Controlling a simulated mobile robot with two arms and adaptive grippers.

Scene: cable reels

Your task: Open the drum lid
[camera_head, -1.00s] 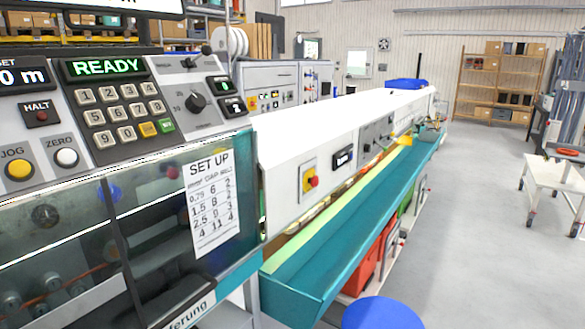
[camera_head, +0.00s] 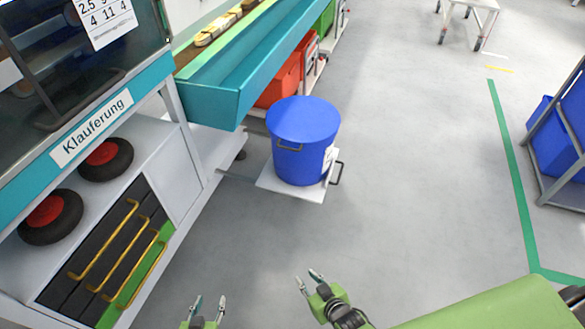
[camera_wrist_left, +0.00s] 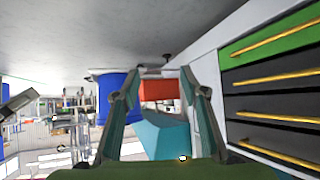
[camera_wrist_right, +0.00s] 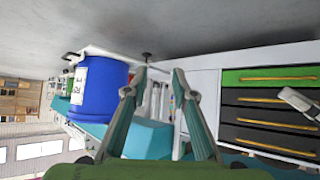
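The lid looks closed. A dark handle shows on its front side. My left gripper (camera_head: 207,304) is open and empty at the bottom of the head view. My right gripper (camera_head: 307,276) is open and empty to its right. Both are apart from the drum. The drum also shows in the left wrist view (camera_wrist_left: 119,92), partly behind a finger, and in the right wrist view (camera_wrist_right: 99,101), with a white label.
A machine cabinet with yellow-handled drawers (camera_head: 118,262) and two black wheels is at left. Grey floor is clear in front and right of the drum. A blue crate rack (camera_head: 555,146) stands far right.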

